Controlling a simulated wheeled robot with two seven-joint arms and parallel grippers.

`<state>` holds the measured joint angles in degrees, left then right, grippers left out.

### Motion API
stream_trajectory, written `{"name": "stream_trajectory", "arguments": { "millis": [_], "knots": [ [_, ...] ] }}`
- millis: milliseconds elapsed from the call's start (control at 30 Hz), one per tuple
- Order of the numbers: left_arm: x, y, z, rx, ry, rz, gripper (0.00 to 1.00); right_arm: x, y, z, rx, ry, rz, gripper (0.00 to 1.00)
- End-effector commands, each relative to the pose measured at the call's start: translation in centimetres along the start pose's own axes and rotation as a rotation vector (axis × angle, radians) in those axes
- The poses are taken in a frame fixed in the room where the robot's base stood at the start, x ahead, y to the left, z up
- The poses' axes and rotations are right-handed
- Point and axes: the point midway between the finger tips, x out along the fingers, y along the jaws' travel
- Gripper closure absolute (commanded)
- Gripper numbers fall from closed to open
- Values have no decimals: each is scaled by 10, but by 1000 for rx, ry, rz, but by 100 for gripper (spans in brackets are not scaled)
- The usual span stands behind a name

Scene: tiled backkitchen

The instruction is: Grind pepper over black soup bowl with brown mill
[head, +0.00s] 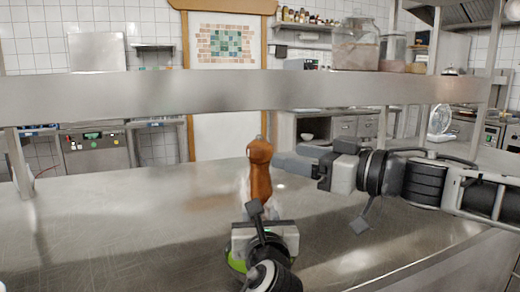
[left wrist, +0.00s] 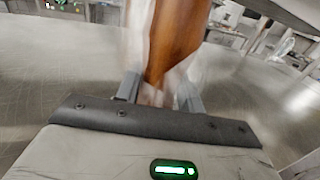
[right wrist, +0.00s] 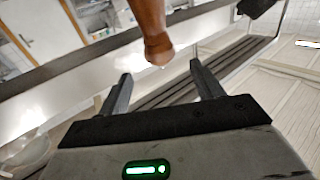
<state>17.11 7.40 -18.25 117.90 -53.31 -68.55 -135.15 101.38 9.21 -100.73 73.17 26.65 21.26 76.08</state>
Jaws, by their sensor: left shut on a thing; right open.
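The brown mill (head: 260,172) stands upright in the middle of the head view, with a dark wooden body and a clear lower part. My left gripper (head: 257,212) is shut on its lower part; the left wrist view shows the mill (left wrist: 178,42) between the fingers (left wrist: 158,92). My right gripper (head: 288,157) is open at the right of the mill's upper part. In the right wrist view the mill's rounded end (right wrist: 157,46) is just beyond and between the open fingertips (right wrist: 160,72). I cannot make out the black soup bowl in any view.
The steel counter (head: 110,225) is broadly clear at left. A steel shelf (head: 150,92) crosses behind the mill at about its top and above. Glass jars (head: 355,45) stand on it at right. A green edge (head: 236,262) shows beside my left wrist; I cannot tell what it is.

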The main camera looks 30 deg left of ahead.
Motion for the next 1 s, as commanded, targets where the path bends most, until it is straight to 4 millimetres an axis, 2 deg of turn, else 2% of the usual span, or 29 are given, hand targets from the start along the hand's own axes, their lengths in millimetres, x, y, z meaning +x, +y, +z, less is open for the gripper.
{"name": "stream_trajectory", "arguments": {
  "millis": [33,200,400,600,867,967,1000],
  "knots": [
    [0,0,1,-1,-3,0,99,13,-1,0,-1,-1,-3,34],
    [0,0,1,-1,-3,0,99,49,-1,0,-3,-1,-1,34],
    [0,0,1,-1,-3,0,99,75,0,0,-3,-1,0,34],
    [0,0,1,-1,-3,0,99,84,0,0,-3,-1,2,34],
    [0,0,1,-1,-3,0,99,85,0,0,-3,0,2,34],
    [0,0,1,-1,-3,0,99,85,0,0,-3,0,2,59],
    [0,0,1,-1,-3,0,99,85,0,0,-3,0,2,70]
  ]
}}
